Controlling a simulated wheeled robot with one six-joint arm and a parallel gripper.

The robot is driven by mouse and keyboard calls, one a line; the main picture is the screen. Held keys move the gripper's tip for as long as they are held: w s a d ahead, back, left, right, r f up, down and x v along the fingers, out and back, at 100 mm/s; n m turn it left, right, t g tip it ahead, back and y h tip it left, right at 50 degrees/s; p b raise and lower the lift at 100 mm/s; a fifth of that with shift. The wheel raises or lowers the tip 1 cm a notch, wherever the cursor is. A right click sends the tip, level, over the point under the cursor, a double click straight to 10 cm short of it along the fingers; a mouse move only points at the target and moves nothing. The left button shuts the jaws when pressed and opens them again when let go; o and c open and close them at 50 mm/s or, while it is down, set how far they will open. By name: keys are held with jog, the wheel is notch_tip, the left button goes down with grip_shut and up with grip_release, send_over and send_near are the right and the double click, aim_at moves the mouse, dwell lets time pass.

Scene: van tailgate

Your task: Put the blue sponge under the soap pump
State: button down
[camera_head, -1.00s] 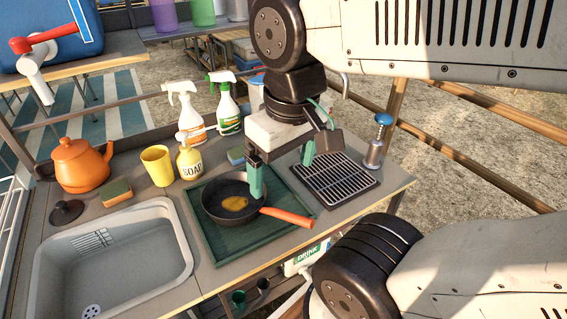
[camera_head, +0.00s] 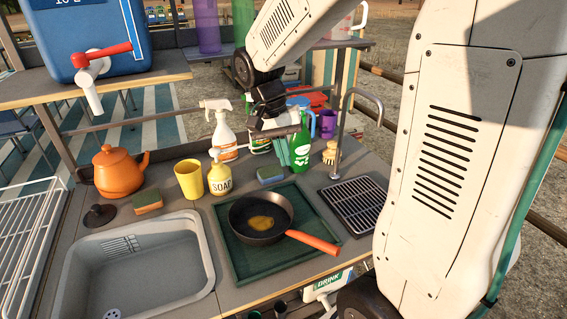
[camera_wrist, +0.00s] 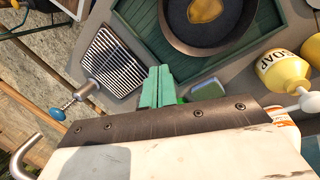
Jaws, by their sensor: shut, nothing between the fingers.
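The blue sponge (camera_head: 269,174) lies on the counter behind the green tray, just right of the yellow soap pump (camera_head: 220,178). The pump stands upright on the counter, with the sponge beside it. In the wrist view the sponge (camera_wrist: 208,89) shows close to the right of my fingers, and the soap pump (camera_wrist: 284,72) is further right. My gripper (camera_wrist: 158,84) is shut and empty, its green fingers together. In the head view it hangs above the back of the counter, in front of a green bottle, and the fingertips are hard to make out there.
A black pan (camera_head: 262,214) with an orange handle lies on the green tray (camera_head: 240,254). A yellow cup (camera_head: 189,179) stands left of the pump. A spray bottle (camera_head: 222,137) and a green bottle (camera_head: 300,142) stand behind. A drain rack (camera_head: 356,203) is at right.

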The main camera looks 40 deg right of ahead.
jog(key=w+d+f+m+h, duration=0.1)
jog(key=w+d+f+m, duration=0.15)
jog(key=w+m, duration=0.2)
jog(key=w+d+f+m, duration=0.2)
jog(key=w+f+m, duration=0.1)
jog(key=w, duration=0.2)
jog(key=r+m, duration=0.2)
jog(key=m, duration=0.6)
send_over(270, 174)
jog(key=w+d, duration=0.1)
jog(key=d, duration=0.1)
jog(key=shift+t+h, duration=0.4)
jog(key=x, duration=1)
jog(key=shift+w+d+f, duration=0.1)
jog(key=shift+d+f, duration=0.05)
jog(key=shift+f, duration=0.15)
jog(key=shift+w, duration=0.1)
